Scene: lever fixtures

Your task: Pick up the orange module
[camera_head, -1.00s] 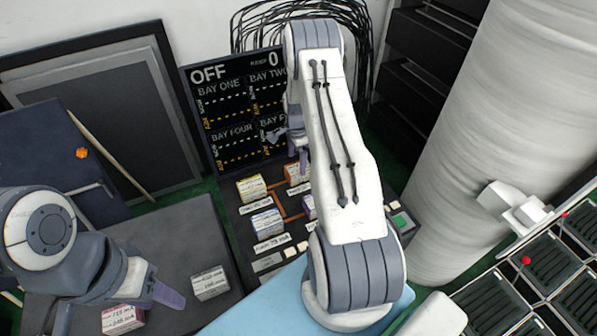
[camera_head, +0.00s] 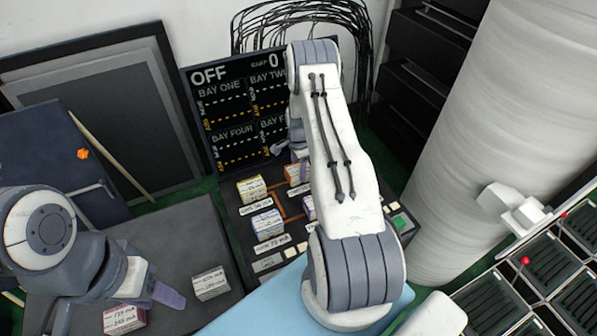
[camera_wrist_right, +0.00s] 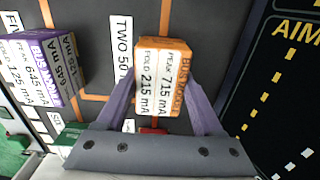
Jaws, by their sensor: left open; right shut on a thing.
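The orange module (camera_wrist_right: 166,60) is a small box with an orange top and a white label with printed figures. In the right wrist view my right gripper (camera_wrist_right: 162,92) has its two purple fingers against its sides, shut on it. In the head view the module (camera_head: 297,174) shows only in part, beside my right arm, at the back of the dark board. I cannot tell whether it touches the board. My left gripper (camera_head: 160,293) is open at the lower left, close to a pink-and-white module (camera_head: 124,318).
A yellow module (camera_head: 252,188), a blue-and-white module (camera_head: 267,222) and a purple module (camera_head: 309,207) stand on the board. The purple one is partly hidden. A dark bay display (camera_head: 236,105) reading OFF stands behind. A grey-white module (camera_head: 210,284) stands on the left table.

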